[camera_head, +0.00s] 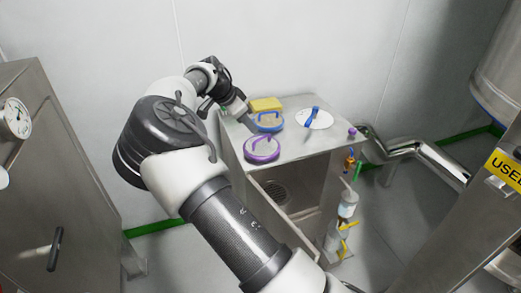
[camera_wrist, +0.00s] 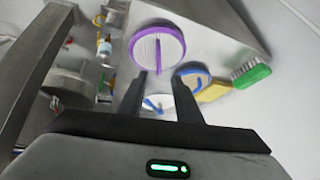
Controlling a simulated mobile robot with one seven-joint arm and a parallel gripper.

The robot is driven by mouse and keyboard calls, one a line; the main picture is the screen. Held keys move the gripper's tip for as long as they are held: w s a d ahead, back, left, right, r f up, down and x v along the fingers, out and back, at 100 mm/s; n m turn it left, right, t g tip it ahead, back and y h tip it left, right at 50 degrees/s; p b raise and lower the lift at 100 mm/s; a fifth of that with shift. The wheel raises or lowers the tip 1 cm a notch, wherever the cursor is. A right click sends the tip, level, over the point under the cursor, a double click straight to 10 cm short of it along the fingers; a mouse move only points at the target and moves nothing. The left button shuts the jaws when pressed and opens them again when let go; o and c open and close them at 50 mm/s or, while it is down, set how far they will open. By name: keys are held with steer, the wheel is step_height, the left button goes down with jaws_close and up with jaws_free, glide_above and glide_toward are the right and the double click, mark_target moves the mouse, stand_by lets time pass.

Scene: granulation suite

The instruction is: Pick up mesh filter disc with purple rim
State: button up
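The mesh filter disc with the purple rim (camera_head: 262,150) lies near the front left edge of the steel cabinet top (camera_head: 308,147). A purple bar handle crosses it. In the wrist view the purple-rimmed disc (camera_wrist: 172,46) is whole, just beyond my fingertips. My gripper (camera_head: 248,122) is above the left side of the cabinet top, close to a blue-rimmed disc (camera_head: 269,121). In the wrist view my gripper (camera_wrist: 162,76) has its fingers apart with nothing held between them. I cannot tell its exact height above the top.
A yellow sponge (camera_head: 266,104) lies behind the blue-rimmed disc, with a green brush (camera_wrist: 251,75) near it. A white disc with a blue tool (camera_head: 313,118) lies to the right. A small purple item (camera_head: 351,132) is at the right edge. The cabinet front is open below.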

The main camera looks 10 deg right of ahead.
steer(key=b, duration=0.1)
glide_toward(259, 148)
steer(key=w+d+f, duration=0.1)
steer(key=w+d, duration=0.1)
steer(key=w+d+f, duration=0.2)
steer(key=shift+d+f, duration=0.2)
steer(key=shift+f, duration=0.05)
jaws_close()
